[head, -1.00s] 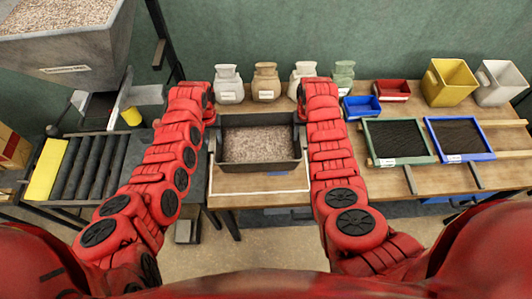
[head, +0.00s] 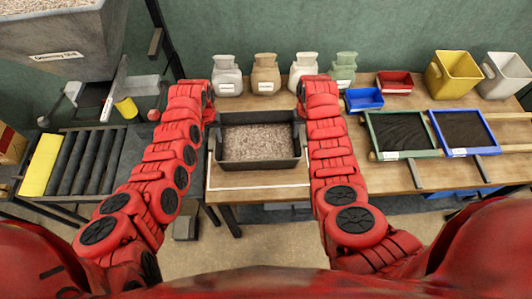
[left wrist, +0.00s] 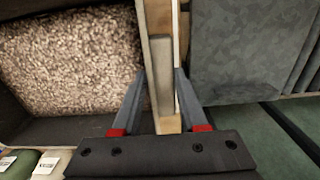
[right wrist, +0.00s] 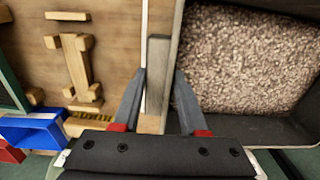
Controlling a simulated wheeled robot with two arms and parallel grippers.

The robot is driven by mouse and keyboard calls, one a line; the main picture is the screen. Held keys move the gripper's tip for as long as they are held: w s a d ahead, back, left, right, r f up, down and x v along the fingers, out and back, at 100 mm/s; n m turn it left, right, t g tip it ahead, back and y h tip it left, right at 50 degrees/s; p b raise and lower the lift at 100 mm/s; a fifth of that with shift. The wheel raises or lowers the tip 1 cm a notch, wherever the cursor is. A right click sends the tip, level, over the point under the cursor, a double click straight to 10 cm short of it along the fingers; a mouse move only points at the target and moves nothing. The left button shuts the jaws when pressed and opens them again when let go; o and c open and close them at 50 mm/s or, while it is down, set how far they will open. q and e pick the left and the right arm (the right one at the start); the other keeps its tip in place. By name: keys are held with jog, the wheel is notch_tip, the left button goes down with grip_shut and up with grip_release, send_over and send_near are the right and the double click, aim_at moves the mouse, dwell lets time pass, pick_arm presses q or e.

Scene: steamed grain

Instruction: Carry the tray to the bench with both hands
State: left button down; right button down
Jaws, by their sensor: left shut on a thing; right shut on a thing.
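The tray (head: 258,165) is dark grey, filled with pale brown grain, and looks level over the left part of the wooden bench (head: 390,178). I cannot tell whether it touches the bench top. My left gripper (head: 211,117) is at the tray's left side, shut on a grey handle (left wrist: 162,85). My right gripper (head: 301,117) is at the right side, shut on the other grey handle (right wrist: 156,75). The tray's underside is hidden.
Several sacks (head: 266,75) stand behind the tray. A blue bin (head: 364,99), a red bin (head: 395,82) and framed dark screens (head: 400,132) are to the right. A roller stand (head: 88,160) and hopper (head: 45,40) are left. A white line (head: 258,187) marks the bench front.

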pick_arm(q)
jog(key=shift+f+b, duration=0.55)
jog(key=shift+f, duration=0.1)
pick_arm(e)
jog(key=shift+f, duration=0.7)
pick_arm(q)
jog(key=shift+c, duration=2.2)
grip_release()
jog(key=shift+s+r, duration=0.15)
jog(key=shift+r, duration=0.05)
pick_arm(e)
jog(key=shift+c, duration=2.2)
grip_release()
jog(key=shift+s+r, duration=0.1)
jog(key=shift+r, duration=0.1)
jog(key=shift+r, duration=0.5)
pick_arm(q)
notch_tip(320, 180, up, 12)
pick_arm(e)
notch_tip(320, 180, up, 11)
